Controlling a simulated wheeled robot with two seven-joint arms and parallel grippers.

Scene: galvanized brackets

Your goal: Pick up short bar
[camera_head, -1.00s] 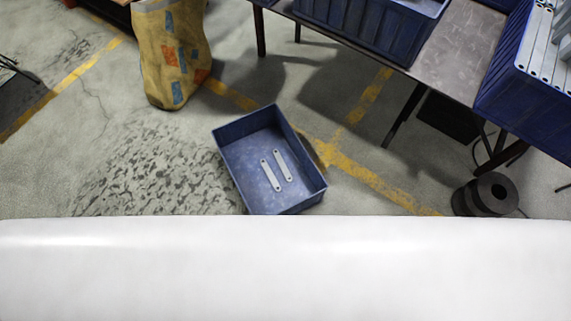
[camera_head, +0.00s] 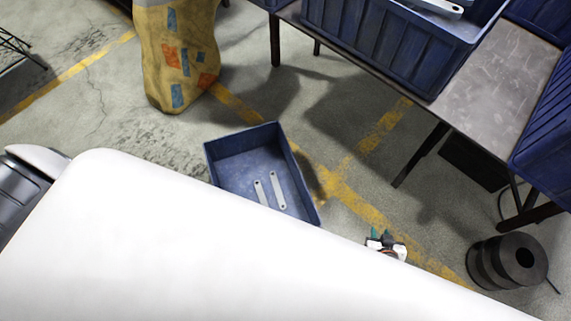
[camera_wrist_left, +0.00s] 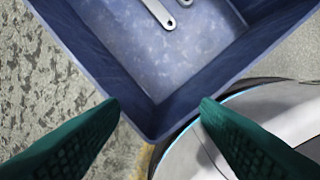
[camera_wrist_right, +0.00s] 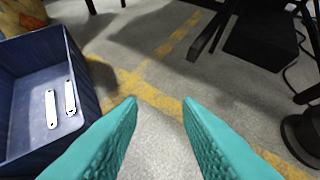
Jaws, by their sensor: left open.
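Two short grey bars with holes, the left one (camera_head: 261,192) and the right one (camera_head: 278,190), lie side by side in a blue bin (camera_head: 243,137) on the floor. In the right wrist view the bars (camera_wrist_right: 51,108) (camera_wrist_right: 70,98) lie left of my right gripper (camera_wrist_right: 160,103), which is open and empty outside the bin. The right gripper (camera_head: 385,240) also shows small in the head view. My left gripper (camera_wrist_left: 157,104) is open and empty near a bin corner, with one bar's end (camera_wrist_left: 160,14) beyond its fingertips. It is hidden in the head view.
A table (camera_head: 490,75) with blue crates (camera_head: 395,45) stands at the upper right. A black spool (camera_head: 507,260) is on the floor at the right. A yellow patterned sack (camera_head: 180,55) stands at the upper left. My white body part covers the lower head view.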

